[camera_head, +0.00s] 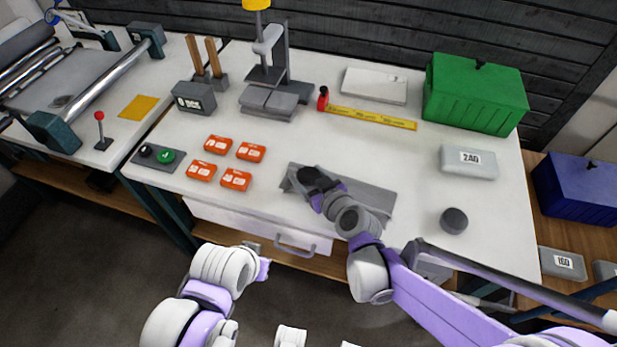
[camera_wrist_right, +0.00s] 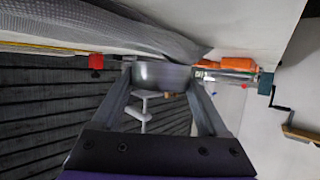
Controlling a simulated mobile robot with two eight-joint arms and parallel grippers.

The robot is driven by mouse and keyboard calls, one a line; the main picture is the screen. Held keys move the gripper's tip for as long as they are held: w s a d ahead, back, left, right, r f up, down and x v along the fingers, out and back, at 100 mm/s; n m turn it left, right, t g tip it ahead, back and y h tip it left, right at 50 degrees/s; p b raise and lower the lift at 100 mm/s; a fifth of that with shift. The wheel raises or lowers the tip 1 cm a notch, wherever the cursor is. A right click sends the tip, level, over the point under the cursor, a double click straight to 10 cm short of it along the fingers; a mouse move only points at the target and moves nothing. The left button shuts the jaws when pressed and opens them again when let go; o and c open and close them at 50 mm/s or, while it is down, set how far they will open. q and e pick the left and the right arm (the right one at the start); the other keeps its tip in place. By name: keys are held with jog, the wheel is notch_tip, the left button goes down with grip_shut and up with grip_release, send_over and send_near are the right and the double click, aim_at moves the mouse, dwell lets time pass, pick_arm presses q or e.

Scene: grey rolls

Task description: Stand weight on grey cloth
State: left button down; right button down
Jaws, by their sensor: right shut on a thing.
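The grey cloth (camera_head: 372,198) lies flat near the front of the white worktable, and its ribbed surface fills the upper part of the right wrist view (camera_wrist_right: 130,38). My right gripper (camera_head: 312,182) is over the cloth's left part. It is shut on a dark grey round weight, seen between its fingers in the right wrist view (camera_wrist_right: 160,76). The weight is close to the cloth; I cannot tell whether they touch. My left arm is low in front of the table, and its gripper (camera_head: 258,256) is mostly hidden, its fingers unclear.
A dark round piece (camera_head: 453,221) stands right of the cloth. Several orange packets (camera_head: 236,180) lie left of it. A green crate (camera_head: 474,98), a yellow ruler (camera_head: 375,117) and a grey labelled block (camera_head: 468,162) are behind. The tabletop between cloth and ruler is clear.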

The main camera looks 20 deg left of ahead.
jog(key=shift+f, duration=0.2)
jog(key=shift+f+b, duration=0.45)
jog(key=shift+f, duration=0.05)
grip_release()
jog(key=shift+r, duration=0.25)
jog(key=shift+r+p, duration=0.45)
jog(key=shift+p, duration=0.15)
jog(key=p+v, duration=0.1)
jog(key=v, duration=1.1)
